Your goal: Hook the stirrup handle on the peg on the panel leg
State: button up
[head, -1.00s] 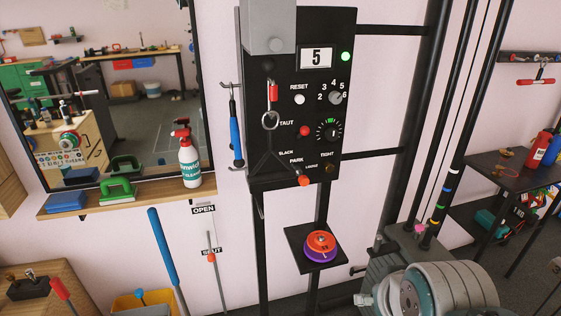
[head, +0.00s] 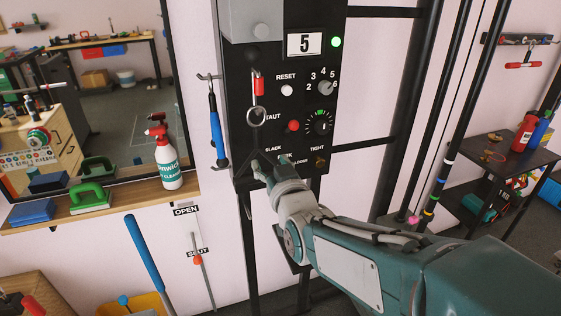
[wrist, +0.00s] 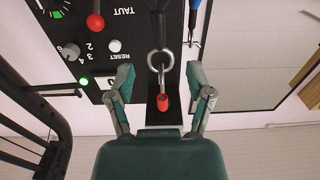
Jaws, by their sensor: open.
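The dark stirrup handle hangs against the black panel (head: 236,135) below a steel ring (head: 256,116) and a red clip (head: 259,86). My gripper and wrist cover most of it in the head view. In the wrist view, a dark strap (wrist: 160,28) meets the ring (wrist: 160,60), with the red clip (wrist: 163,102) on its other side. My gripper (head: 268,166) is in front of the panel's lower part. In the wrist view its open fingers (wrist: 160,70) stand either side of the ring, without visible contact. I cannot single out the peg on the panel leg (head: 251,265).
A blue handle (head: 212,120) hangs from a hook at the panel's left side. A shelf (head: 118,203) holds a spray bottle (head: 165,152) and a green block (head: 91,198). Black uprights (head: 425,110) stand to the right. A side table (head: 505,150) is further right.

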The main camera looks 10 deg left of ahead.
aim_at(258, 140)
jog(key=shift+x, duration=5.35)
jog(key=shift+d+r, duration=0.1)
jog(key=shift+d, duration=0.05)
grip_shut()
